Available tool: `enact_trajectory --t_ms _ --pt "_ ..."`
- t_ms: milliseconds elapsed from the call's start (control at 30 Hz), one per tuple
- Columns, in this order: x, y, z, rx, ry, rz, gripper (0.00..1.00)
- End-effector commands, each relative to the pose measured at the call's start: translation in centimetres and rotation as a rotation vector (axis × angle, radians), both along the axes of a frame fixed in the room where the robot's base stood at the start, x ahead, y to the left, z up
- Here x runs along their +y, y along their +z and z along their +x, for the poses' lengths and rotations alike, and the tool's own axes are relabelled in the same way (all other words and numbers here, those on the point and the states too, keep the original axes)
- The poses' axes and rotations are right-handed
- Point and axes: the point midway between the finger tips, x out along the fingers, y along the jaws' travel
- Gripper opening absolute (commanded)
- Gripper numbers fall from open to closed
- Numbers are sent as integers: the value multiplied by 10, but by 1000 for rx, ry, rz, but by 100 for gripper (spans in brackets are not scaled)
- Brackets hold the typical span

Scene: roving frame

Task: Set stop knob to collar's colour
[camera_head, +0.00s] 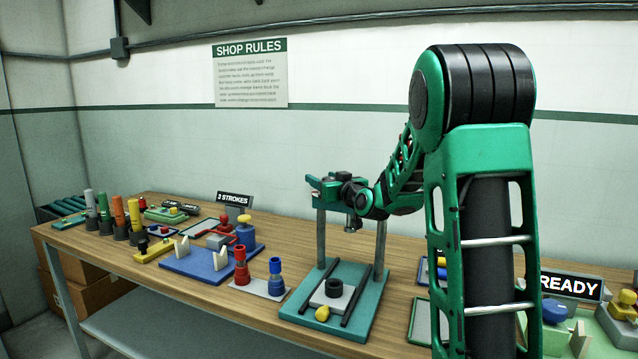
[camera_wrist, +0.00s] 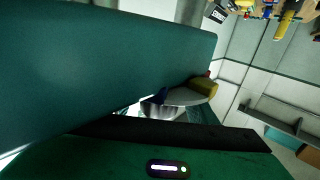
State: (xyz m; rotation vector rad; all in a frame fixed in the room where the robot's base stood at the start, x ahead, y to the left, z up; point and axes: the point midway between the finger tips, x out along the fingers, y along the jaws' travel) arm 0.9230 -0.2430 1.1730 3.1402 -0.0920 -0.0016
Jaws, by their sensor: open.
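A press-like stand with a teal base (camera_head: 372,318) and two grey posts (camera_head: 380,250) stands at mid-bench in the head view. A dark ring (camera_head: 334,287) sits on its grey block, with a yellow knob (camera_head: 322,314) in front. My gripper (camera_head: 348,190) is at the stand's top; its fingertips are hard to make out. In the wrist view a large teal surface fills the upper left. Beyond it is a pale rounded piece (camera_wrist: 185,97) with a yellow part (camera_wrist: 205,86) and a dark blue part (camera_wrist: 160,96). I cannot tell which part is the stop knob or the collar.
Left of the stand are a red peg (camera_head: 241,266) and a blue peg (camera_head: 275,277) on a pale plate, and a blue fixture (camera_head: 200,261). Several coloured cylinders stand at far left. A "READY" sign (camera_head: 571,285) and more fixtures are at right, partly behind my arm.

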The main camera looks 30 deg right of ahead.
Motion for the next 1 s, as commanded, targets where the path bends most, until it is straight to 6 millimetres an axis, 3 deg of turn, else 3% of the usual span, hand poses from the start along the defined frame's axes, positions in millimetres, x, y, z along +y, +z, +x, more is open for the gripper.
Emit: enact_trajectory --t_ms 167,333,400,1000 --pt "0 0 0 0 0 0 50" --pt "0 0 -1 0 0 0 11" --pt "10 1 0 0 6 0 11" --pt "0 0 0 1 -120 1 11"
